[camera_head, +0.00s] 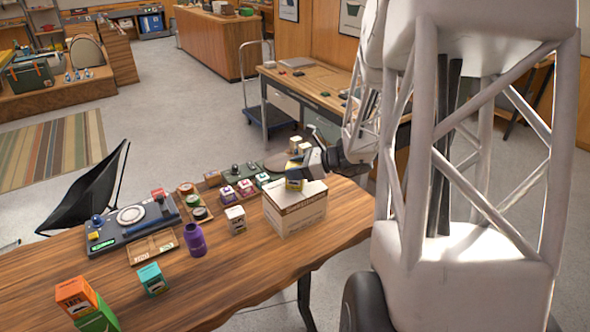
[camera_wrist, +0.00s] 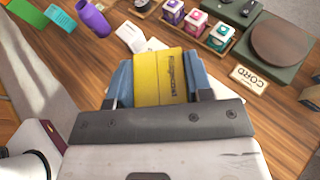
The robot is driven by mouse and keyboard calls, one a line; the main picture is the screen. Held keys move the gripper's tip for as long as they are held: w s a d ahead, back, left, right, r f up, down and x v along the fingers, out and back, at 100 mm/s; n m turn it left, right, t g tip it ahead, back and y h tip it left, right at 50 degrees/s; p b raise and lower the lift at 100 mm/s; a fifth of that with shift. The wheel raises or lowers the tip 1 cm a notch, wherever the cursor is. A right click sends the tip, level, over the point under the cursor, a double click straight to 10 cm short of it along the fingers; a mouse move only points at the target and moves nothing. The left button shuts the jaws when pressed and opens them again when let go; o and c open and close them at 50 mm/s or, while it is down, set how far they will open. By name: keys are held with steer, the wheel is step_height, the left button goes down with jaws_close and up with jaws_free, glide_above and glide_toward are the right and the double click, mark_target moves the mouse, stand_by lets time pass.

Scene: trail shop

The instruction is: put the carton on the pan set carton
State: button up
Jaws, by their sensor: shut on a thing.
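My gripper (camera_head: 303,174) is shut on a small yellow carton (camera_head: 294,184) with a dark label. In the wrist view the yellow carton (camera_wrist: 166,76) sits between the two blue-grey fingers (camera_wrist: 160,86), with printing on its face. The large white-and-brown box (camera_head: 297,216), which looks like the pan set carton, stands on the wooden table near its right end. The yellow carton is at the back left part of this box's top. I cannot tell whether it touches the top or hangs just above it. In the wrist view my gripper and the yellow carton hide most of what lies below.
A small white carton (camera_head: 236,220) stands left of the large box. A purple bottle (camera_head: 195,240), teal carton (camera_head: 152,279) and orange carton (camera_head: 76,295) stand farther left. Several small boxes (camera_head: 246,187) line a tray behind. The table front between bottle and edge is clear.

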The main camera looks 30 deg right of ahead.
steer(key=shift+f, duration=0.2)
steer(key=o, duration=1)
steer(key=shift+r, duration=0.15)
steer(key=shift+v, duration=6)
steer(key=shift+a, duration=0.1)
